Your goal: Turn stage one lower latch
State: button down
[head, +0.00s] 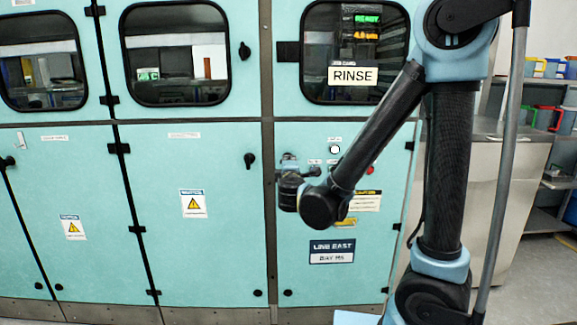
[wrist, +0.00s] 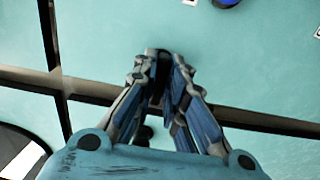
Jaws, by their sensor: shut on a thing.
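My gripper (head: 290,165) is up against the teal door of the lower RINSE panel, near its left edge, in the head view. In the wrist view my gripper (wrist: 159,68) has its fingers closed around a small black latch (wrist: 157,54). The latch is largely covered by the fingers, so its angle cannot be told. In the head view my gripper and wrist hide it. Another black latch (head: 249,160) sits on the lower door to the left, apart from my gripper.
The RINSE window (head: 355,50) is above, with a lit READY display (head: 367,18). A white button (head: 335,149) and a red button (head: 370,169) are right of my gripper. A LINE EAST plate (head: 332,251) is below. A steel cabinet (head: 495,200) stands at the right.

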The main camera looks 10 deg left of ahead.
jog(key=shift+d+f, duration=0.1)
jog(key=shift+d, duration=0.15)
jog(key=c, duration=1.6)
grip_release()
jog(key=shift+w, duration=0.1)
jog(key=shift+c, duration=0.2)
jog(key=shift+a, duration=0.1)
jog(key=v, duration=1.2)
jog(key=shift+f, duration=0.1)
